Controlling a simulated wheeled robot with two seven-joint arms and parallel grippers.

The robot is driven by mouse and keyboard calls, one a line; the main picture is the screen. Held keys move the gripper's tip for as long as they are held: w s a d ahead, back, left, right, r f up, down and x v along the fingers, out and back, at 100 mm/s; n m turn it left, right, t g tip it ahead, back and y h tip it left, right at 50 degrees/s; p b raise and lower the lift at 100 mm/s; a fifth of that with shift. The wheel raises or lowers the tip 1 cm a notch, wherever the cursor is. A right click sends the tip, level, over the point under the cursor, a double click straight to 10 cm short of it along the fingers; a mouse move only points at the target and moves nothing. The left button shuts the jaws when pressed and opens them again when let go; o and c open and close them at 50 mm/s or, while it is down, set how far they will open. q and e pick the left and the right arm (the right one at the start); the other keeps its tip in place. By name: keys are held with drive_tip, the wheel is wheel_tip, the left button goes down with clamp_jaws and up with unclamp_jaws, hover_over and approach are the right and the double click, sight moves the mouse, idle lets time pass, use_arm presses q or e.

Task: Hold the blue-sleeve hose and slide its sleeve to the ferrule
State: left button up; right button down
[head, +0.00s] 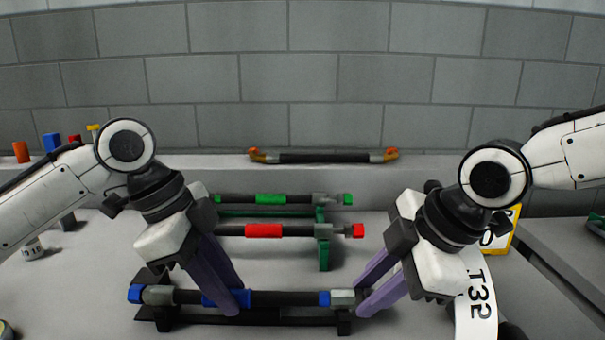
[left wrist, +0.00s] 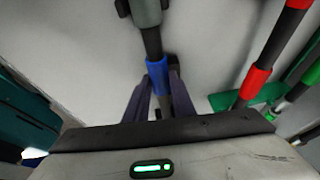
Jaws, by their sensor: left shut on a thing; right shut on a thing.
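The blue-sleeve hose (head: 277,299) lies across a black stand (head: 163,322) at the front, black with a grey fitting and a blue cap at its left end. My left gripper (head: 225,300) is shut on the blue sleeve (head: 241,298), left of the hose's middle. The sleeve also shows between the fingers in the left wrist view (left wrist: 157,75). A grey ferrule (head: 343,298) sits near the right end, with a blue band (head: 324,298) just left of it. My right gripper (head: 362,301) is shut on the hose's right end beside the ferrule; its fingers hide the tip.
A red-sleeve hose (head: 264,231) and a green-sleeve hose (head: 270,199) lie behind on green stands (head: 323,254). An orange-ended hose (head: 322,158) rests on the back ledge. A yellow-edged sign (head: 514,231) stands behind my right arm. Small coloured items stand at far left.

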sight(198, 293)
use_arm(q)
drive_tip(key=shift+a, duration=2.25)
use_arm(e)
drive_tip(key=shift+d, duration=0.15)
use_arm(q)
drive_tip(key=o, duration=1)
drive_tip(key=shift+o, duration=0.2)
drive_tip(key=shift+d, duration=0.1)
drive_tip(key=v, duration=1.2)
use_arm(e)
drive_tip(key=c, duration=1.4)
unclamp_jaws()
